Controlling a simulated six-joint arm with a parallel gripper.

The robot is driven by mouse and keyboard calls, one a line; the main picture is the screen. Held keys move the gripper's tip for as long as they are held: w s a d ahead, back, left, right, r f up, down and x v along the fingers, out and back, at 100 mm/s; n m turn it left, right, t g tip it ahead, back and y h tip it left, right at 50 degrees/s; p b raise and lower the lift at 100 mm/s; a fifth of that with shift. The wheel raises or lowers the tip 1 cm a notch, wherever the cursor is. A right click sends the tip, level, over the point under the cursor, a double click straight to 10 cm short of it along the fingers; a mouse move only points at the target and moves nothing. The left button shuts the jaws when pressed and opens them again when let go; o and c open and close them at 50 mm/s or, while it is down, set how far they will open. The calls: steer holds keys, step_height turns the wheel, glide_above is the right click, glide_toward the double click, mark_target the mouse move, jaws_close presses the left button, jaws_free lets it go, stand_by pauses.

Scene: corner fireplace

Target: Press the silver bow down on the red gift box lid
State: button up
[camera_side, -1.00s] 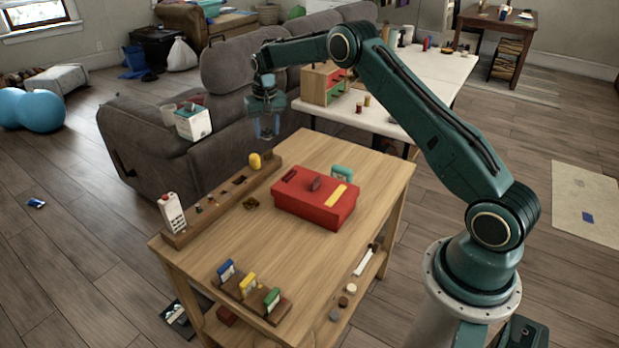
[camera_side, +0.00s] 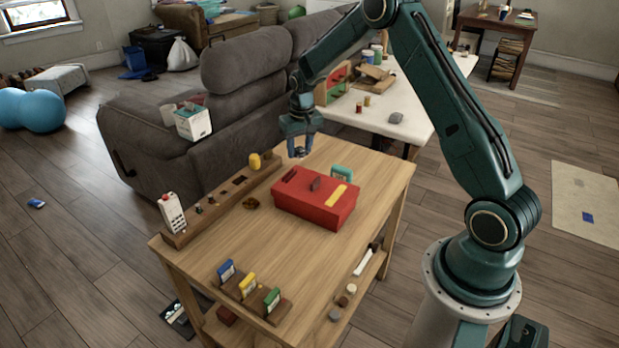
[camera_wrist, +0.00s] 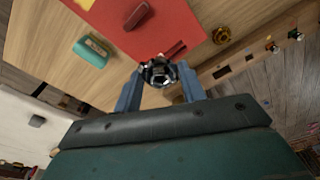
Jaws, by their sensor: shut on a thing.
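The red gift box (camera_side: 310,208) sits closed on the wooden table; its lid also fills the upper middle of the wrist view (camera_wrist: 176,22). My gripper (camera_side: 298,151) is in the air near the back edge of the table, behind the box and above the tabletop. In the wrist view, its blue fingers are shut on the shiny silver bow (camera_wrist: 157,71). The bow is apart from the lid. In the side view the bow is too small to make out.
A teal object (camera_side: 342,173) stands just behind the box. A wooden rail (camera_side: 222,200) with a yellow piece (camera_side: 255,162) and a white item (camera_side: 172,212) runs along the left edge. A gold bow (camera_side: 251,203) lies left of the box. A card rack (camera_side: 253,297) stands in front.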

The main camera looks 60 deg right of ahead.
mark_target(304, 153)
steer(key=shift+s+f, duration=0.1)
steer(key=shift+s, duration=0.4)
steer(key=shift+f, duration=0.2)
steer(key=shift+f, duration=3.85)
steer(key=shift+f, duration=0.5)
steer(key=shift+c, duration=0.5)
steer(key=o, duration=0.9)
steer(key=r, duration=0.4)
steer(key=s+r, duration=0.1)
steer(key=r, duration=0.8)
steer(key=shift+s+a, duration=0.15)
steer(key=shift+a, duration=0.25)
steer(key=shift+r, duration=0.35)
